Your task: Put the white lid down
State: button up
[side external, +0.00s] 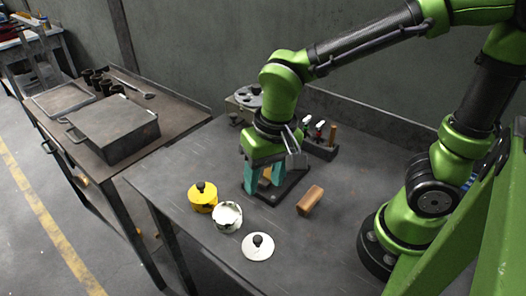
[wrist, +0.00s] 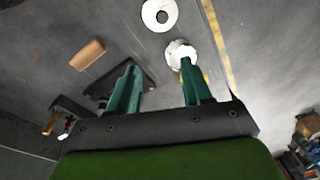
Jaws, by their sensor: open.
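The white lid (side external: 257,246) lies flat on the dark table with its black knob up, near the front edge. It also shows at the top of the wrist view (wrist: 159,14). The white pot (side external: 227,216) stands uncovered just behind and left of the lid, apart from it; it also shows in the wrist view (wrist: 180,52), partly behind a finger. My gripper (side external: 263,178) is open and empty, pointing down behind the pot and lid. Its two teal fingers show apart in the wrist view (wrist: 159,66).
A yellow pot (side external: 203,197) with a black-knobbed lid stands left of the white pot. A wooden block (side external: 310,200) lies right of my gripper. A dark base plate (side external: 288,186) lies beside the fingers. A tool rack (side external: 319,143) stands behind. The front right table is clear.

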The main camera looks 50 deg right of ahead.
jog(key=s+d+r+t+y, duration=0.1)
jog(key=s+d+r+t, duration=0.1)
jog(key=d+r+t, duration=0.4)
jog(key=d+r, duration=0.2)
jog(key=d, duration=0.3)
jog(key=shift+r, duration=0.2)
